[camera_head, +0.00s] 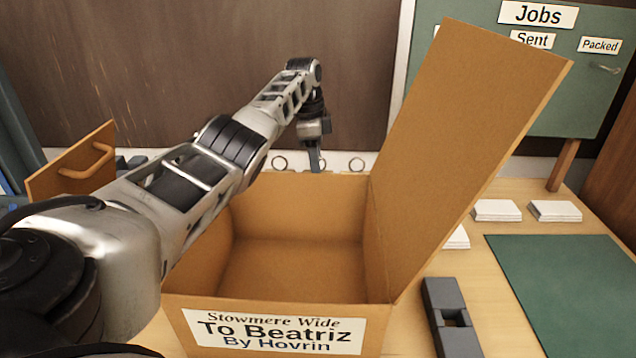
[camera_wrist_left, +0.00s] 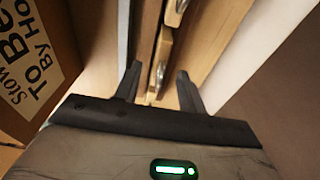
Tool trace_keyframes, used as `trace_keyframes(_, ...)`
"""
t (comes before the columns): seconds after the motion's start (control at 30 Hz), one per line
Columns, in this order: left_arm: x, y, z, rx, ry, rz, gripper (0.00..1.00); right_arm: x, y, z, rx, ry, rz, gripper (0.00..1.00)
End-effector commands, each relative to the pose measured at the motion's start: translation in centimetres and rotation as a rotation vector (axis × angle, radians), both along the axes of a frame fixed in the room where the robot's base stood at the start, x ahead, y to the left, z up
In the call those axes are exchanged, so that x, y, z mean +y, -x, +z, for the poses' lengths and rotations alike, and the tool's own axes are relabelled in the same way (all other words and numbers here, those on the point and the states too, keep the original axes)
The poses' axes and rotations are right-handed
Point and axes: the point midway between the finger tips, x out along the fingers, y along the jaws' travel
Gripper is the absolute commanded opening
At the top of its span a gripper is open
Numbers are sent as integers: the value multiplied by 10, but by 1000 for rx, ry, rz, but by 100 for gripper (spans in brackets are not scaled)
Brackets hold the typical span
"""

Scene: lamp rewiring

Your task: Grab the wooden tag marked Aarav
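My left gripper (camera_head: 315,158) reaches over the far side of the cardboard box, pointing down near a row of rings on a pale strip (camera_head: 338,161). In the left wrist view, its two dark fingers (camera_wrist_left: 160,82) are spread apart. Wooden pieces with metal fittings (camera_wrist_left: 160,78) show between and beyond the fingers; they may be tags. I cannot tell whether either finger touches them. No marking "Aarav" can be read in either view, so I cannot tell which piece is that tag. My right gripper is not in view.
The open cardboard box (camera_head: 270,325), labelled "To Beatriz", looks empty; its raised flap (camera_head: 465,130) stands on the right. A dark grey block-like tool (camera_head: 447,315), green mat (camera_head: 570,290) and white card stacks (camera_head: 497,210) lie right. A green "Jobs" board (camera_head: 570,100) stands behind.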

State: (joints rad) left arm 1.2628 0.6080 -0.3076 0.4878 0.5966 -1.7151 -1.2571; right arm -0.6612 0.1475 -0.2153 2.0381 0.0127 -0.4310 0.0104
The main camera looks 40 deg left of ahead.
Motion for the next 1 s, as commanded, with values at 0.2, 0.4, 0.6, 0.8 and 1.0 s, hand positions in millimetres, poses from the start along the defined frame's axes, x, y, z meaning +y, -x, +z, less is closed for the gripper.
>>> trace_keyframes(0.2, -5, -2, -34, 4, 2, -1, 40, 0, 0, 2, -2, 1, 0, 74)
trace_keyframes(0.4, -5, -3, -45, 2, 1, 0, 40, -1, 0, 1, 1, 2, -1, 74)
trace_keyframes(0.6, -5, -3, -44, 2, 1, 0, 29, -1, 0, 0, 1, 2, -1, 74)
trace_keyframes(0.8, -5, -3, -44, 3, 1, 0, 0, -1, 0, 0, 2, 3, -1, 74)
trace_keyframes(1.0, -5, -3, -44, 2, 1, 0, 0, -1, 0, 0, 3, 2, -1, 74)
